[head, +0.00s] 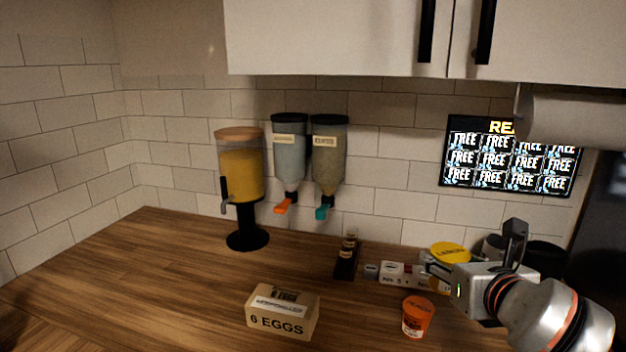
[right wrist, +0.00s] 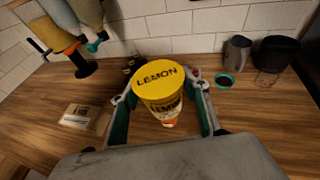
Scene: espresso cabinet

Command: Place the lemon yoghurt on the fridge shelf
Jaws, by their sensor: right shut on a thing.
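The lemon yoghurt (right wrist: 155,85) is a tub with a yellow lid marked LEMON. My right gripper (right wrist: 160,105) is shut on it, with one finger on each side of the tub in the right wrist view. In the head view the yellow lid of the lemon yoghurt (head: 450,252) shows beside my right gripper (head: 442,272), above the right part of the wooden counter. The tub's lower part is partly hidden there by the gripper. The fridge shelf is not recognisable in either view. My left gripper is not in view.
An orange-lidded tub (head: 417,315) and an egg box (head: 282,311) stand on the counter (head: 150,280). A juice dispenser (head: 241,180) and two wall dispensers are behind. A dark bottle (head: 347,255) stands near the wall. The counter's left side is clear.

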